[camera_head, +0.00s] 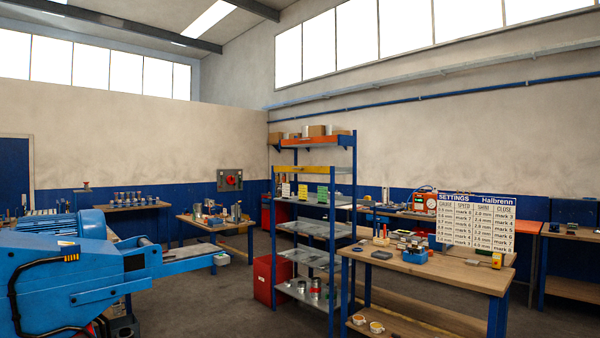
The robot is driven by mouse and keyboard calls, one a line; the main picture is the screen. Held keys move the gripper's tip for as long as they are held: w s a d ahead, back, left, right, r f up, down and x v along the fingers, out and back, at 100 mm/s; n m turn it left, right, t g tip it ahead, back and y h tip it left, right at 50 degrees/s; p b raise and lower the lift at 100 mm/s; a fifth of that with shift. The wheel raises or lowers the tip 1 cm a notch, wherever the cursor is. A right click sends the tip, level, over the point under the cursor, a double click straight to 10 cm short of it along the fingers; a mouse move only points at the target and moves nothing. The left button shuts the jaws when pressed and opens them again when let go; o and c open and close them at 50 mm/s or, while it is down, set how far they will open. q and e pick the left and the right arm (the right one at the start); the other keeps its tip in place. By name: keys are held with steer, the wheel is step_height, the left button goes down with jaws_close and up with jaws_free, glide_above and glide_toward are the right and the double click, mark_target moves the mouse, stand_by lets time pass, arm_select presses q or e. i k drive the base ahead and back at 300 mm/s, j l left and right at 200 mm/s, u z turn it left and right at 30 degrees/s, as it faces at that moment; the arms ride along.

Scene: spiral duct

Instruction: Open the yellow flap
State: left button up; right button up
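I cannot make out a yellow flap for certain in the head view. A large blue machine (70,275) fills the lower left, with a flat arm-like table (185,260) reaching to the right. Neither of my grippers is in view.
A blue shelf rack (332,215) with a yellow upper edge stands mid-room. A wooden workbench (430,270) with a settings board (476,220) is at right. Another bench (215,224) stands behind the machine. Dark floor (225,305) is clear between machine and rack.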

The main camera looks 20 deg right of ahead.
mark_target(276, 168)
steer(key=i+l, duration=0.15)
steer(key=l, duration=0.2)
steer(key=i+l, duration=0.15)
steer(key=l, duration=0.2)
steer(key=i+l+z, duration=0.1)
steer(key=l, duration=0.25)
steer(key=i+l+z, duration=0.1)
steer(key=i+l, duration=0.95)
steer(key=i, duration=0.3)
steer(key=i+j, duration=0.2)
steer(key=i, duration=0.3)
steer(key=i+j+z, duration=0.15)
steer(key=i, duration=0.3)
steer(key=i+j, duration=0.3)
steer(key=i, duration=0.2)
steer(key=i+j+z, duration=0.15)
steer(key=i, duration=0.3)
steer(key=i+j, duration=0.3)
steer(key=i, duration=0.25)
steer(key=i+j+z, duration=0.1)
steer(key=i+j, duration=0.2)
steer(key=i, duration=0.2)
steer(key=i+j, duration=0.3)
steer(key=i, duration=0.25)
steer(key=i+j+z, duration=0.15)
steer(key=i+j, duration=0.2)
steer(key=i, duration=0.15)
